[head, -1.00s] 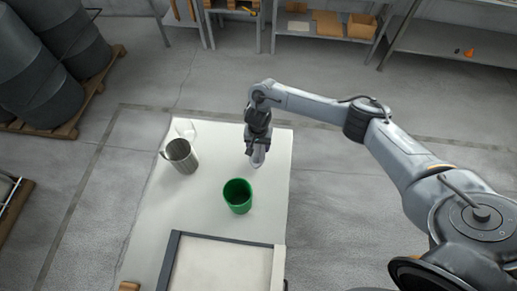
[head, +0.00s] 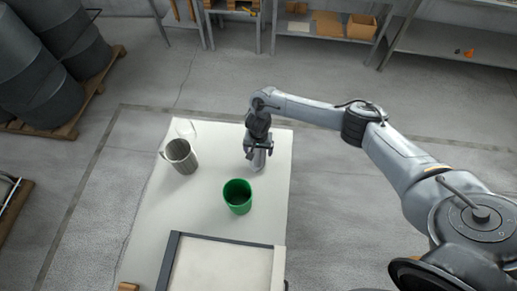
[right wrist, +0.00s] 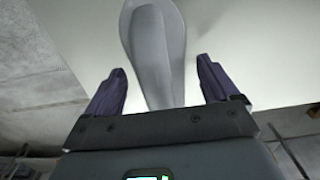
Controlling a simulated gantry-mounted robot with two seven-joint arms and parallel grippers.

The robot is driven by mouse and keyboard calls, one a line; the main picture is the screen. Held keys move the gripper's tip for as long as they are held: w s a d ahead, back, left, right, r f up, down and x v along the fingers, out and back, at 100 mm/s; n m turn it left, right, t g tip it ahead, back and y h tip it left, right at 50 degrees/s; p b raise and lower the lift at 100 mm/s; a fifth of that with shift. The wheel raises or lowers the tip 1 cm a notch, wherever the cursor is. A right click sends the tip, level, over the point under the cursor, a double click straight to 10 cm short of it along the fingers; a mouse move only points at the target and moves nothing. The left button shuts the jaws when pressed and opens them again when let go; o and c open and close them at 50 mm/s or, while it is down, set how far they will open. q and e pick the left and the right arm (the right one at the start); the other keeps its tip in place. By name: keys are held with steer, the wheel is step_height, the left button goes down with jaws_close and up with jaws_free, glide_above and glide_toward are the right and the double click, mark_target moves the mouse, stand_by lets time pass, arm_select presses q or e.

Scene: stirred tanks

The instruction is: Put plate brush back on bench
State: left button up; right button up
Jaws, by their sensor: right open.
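My right gripper (head: 257,150) is over the far right part of the white bench (head: 215,150), with its fingers apart. A pale grey, long scoop-like thing (right wrist: 153,45) runs between the open fingers in the right wrist view (right wrist: 162,85), with a gap on both sides. In the head view its pale end (head: 258,163) shows just below the fingers, at the bench top. A small brown block (head: 129,286) at the bench's near left edge may be part of the plate brush; most of it is cut off. No brush bristles can be made out. My left gripper is out of view.
A green cup (head: 237,196) stands just in front of my right gripper. A dark-framed pale plate (head: 222,268) fills the near end.

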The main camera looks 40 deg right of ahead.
steer(key=shift+r, duration=0.1)
steer(key=shift+r, duration=0.3)
step_height(320, 180, up, 12)
steer(key=p, duration=0.4)
steer(key=shift+f+p, duration=0.25)
steer(key=shift+p, duration=0.15)
